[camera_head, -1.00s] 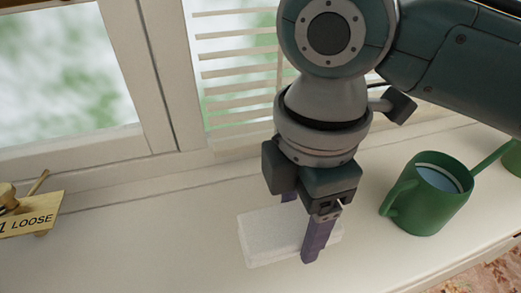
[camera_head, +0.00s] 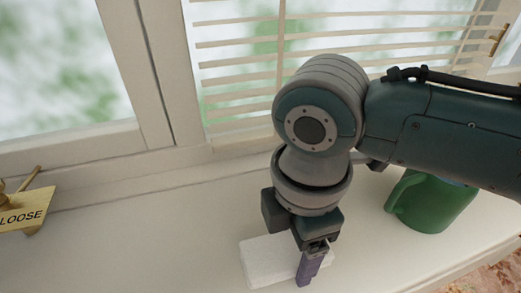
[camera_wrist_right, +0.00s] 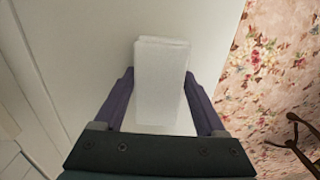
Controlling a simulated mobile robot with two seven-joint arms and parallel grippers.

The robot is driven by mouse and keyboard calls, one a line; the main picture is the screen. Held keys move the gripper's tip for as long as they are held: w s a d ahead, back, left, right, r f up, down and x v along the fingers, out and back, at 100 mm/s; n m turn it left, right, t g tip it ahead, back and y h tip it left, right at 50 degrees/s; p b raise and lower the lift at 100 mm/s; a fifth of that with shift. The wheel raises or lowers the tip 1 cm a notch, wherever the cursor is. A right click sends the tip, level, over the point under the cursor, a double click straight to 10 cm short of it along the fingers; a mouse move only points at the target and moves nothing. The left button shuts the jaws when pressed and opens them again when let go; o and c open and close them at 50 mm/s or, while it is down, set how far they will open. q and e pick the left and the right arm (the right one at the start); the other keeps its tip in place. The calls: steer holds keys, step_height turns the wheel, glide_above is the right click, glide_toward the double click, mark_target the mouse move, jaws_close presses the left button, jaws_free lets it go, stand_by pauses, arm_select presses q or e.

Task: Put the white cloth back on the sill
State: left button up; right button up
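The white cloth (camera_head: 262,262) is a folded, block-like bundle lying flat on the white sill (camera_head: 130,240), below the window. In the right wrist view the cloth (camera_wrist_right: 161,82) sits between my two purple fingers. My right gripper (camera_head: 302,264) is low over the cloth's right part, pointing down, with its fingers apart on either side of it. The fingertips are close to the cloth's sides; firm contact is not visible. In the head view the far finger is hidden behind the hand. My left gripper is not in view.
Window blinds (camera_head: 240,50) hang behind. A floral carpet (camera_wrist_right: 270,75) lies beyond the sill's edge.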

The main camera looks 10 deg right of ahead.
mark_target(294, 247)
steer(key=o, duration=0.3)
steer(key=shift+o, duration=0.2)
step_height(294, 247, up, 12)
steer(key=p, duration=0.4)
steer(key=s+a+f+m+t+y, duration=0.2)
steer(key=s+a+m+y, duration=0.1)
steer(key=s+m, duration=0.4)
steer(key=s+d+m+t+h, duration=0.1)
steer(key=s+d+m+h, duration=0.1)
steer(key=s+d+m, duration=0.3)
steer(key=d+m, duration=0.4)
steer(key=d, duration=0.2)
steer(key=shift+s+d+f+t+h+b, duration=0.2)
steer(key=shift+f+t+h+b, duration=0.1)
steer(key=shift+h, duration=0.1)
